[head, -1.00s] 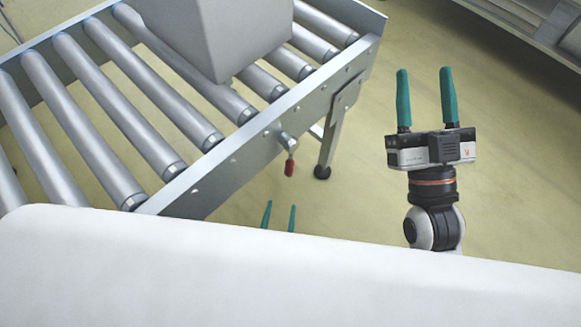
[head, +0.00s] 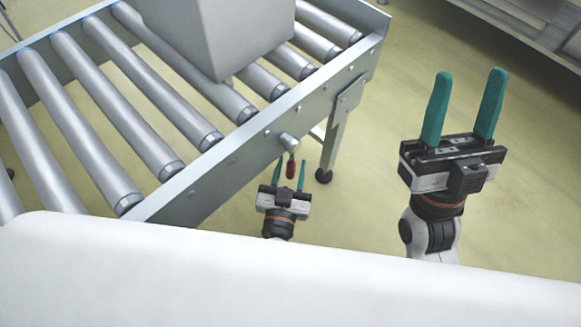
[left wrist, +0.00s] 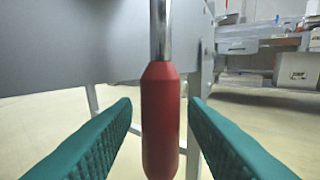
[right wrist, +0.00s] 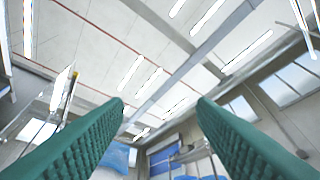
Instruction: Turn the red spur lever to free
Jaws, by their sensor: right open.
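The red spur lever (head: 291,168) hangs down from a metal pivot on the side rail of the roller conveyor. In the left wrist view its red grip (left wrist: 160,115) hangs upright on a metal rod. My left gripper (head: 289,172) is open, with one green finger on each side of the red grip. In the left wrist view a gap shows between the grip and each finger. My right gripper (head: 466,100) is open and empty, fingers pointing up, well to the right of the lever.
The roller conveyor (head: 205,165) carries a grey box (head: 225,35). A conveyor leg (head: 331,145) stands just right of the lever. A white surface (head: 250,280) fills the front. Open floor lies to the right, with a metal frame (head: 530,25) at top right.

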